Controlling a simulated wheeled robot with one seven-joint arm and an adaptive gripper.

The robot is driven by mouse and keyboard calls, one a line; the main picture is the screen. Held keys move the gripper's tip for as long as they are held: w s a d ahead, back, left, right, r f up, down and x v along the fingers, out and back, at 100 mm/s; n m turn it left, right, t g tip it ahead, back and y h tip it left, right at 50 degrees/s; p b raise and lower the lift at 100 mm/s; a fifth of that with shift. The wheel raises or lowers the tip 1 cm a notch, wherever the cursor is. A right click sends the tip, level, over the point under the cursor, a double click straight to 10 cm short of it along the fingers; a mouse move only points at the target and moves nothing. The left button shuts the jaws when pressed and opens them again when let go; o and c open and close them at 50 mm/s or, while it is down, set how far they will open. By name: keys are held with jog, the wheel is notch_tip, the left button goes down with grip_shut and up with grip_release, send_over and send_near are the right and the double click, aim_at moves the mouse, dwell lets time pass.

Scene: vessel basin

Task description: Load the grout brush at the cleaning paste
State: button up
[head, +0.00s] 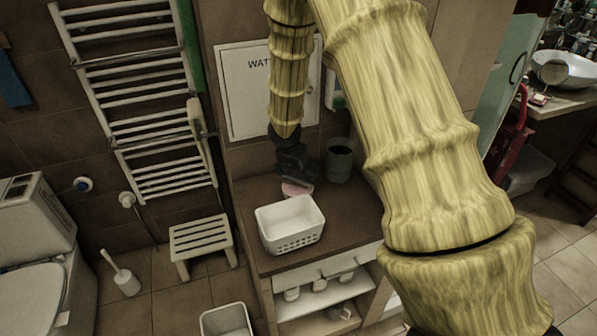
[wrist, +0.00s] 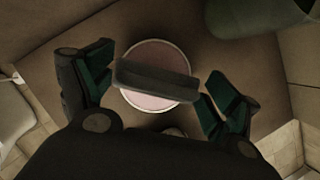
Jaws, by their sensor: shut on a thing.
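The cleaning paste (wrist: 155,101) is a pink round surface in a pale-rimmed dish on the brown counter. In the head view the pink dish (head: 297,189) shows just below my gripper (head: 295,163), partly covered. In the wrist view my gripper (wrist: 160,90) has its green-padded fingers on either side of a dark bar, the grout brush (wrist: 155,78). The bar lies across the middle of the dish as seen from above. I cannot tell whether the brush touches the paste. The brush's underside is hidden, and in the head view it cannot be told apart from the dark gripper.
A white basket (head: 290,225) stands in front of the dish on the counter (head: 345,222). A dark green cup (head: 340,160) stands behind right and also shows in the wrist view (wrist: 258,15). A wall panel (head: 245,95) is behind. A stool (head: 200,236) stands left on the floor.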

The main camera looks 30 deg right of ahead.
jog(key=shift+s+f, duration=0.1)
jog(key=shift+f, duration=0.5)
dwell(2.3)
jog(key=shift+r, duration=0.15)
jog(key=shift+r+p, duration=3.45)
jog(key=shift+p, duration=0.1)
jog(key=shift+d, duration=0.1)
